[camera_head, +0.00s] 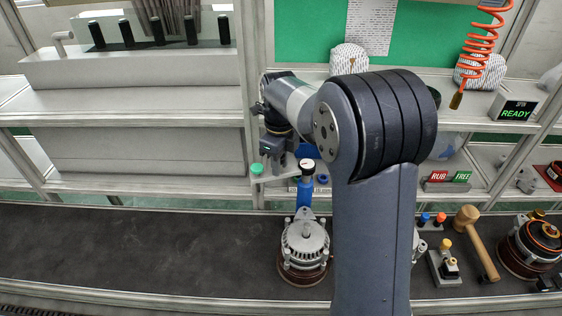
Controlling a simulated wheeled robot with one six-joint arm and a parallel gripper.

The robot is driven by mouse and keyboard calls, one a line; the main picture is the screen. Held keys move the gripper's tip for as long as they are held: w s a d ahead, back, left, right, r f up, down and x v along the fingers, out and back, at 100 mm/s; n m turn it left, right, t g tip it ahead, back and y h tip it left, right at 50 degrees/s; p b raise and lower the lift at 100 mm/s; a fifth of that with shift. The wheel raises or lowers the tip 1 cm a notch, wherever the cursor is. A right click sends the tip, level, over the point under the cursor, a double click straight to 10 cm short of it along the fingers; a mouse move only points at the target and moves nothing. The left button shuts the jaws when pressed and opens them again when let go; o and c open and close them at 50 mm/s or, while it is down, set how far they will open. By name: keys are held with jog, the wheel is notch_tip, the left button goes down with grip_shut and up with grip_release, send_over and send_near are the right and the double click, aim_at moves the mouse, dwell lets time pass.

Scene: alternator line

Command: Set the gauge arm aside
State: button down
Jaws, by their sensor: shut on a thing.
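The gauge arm (271,178) is a light grey bar with a green knob at its left end. A round white-faced dial gauge (307,167) shows at its right end. My gripper (280,163) points down and is shut on the bar between knob and dial, above and behind the alternator. The exact grip is small and partly hidden by my wrist. The alternator (305,240) is a silver finned unit on a brown round base on the dark bench. A blue post (304,196) stands behind it, below the dial; I cannot tell whether they touch.
The dark bench (130,250) is clear to the left. To the right are a wooden mallet (474,238), a small grey fixture (443,268) and a copper-wound part (536,245). Shelves stand behind, with RUB/FREE (446,180) and READY (515,110) signs. My arm hides the middle.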

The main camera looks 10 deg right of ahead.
jog(key=shift+w+m, duration=0.2)
jog(key=shift+m, duration=0.1)
jog(key=c, duration=1.2)
grip_release()
jog(key=shift+o, duration=0.2)
notch_tip(320, 180, up, 11)
jog(key=shift+f+b, duration=0.1)
jog(key=shift+b, duration=0.35)
notch_tip(320, 180, down, 11)
jog(key=shift+r+p, duration=0.1)
jog(key=shift+p, duration=0.4)
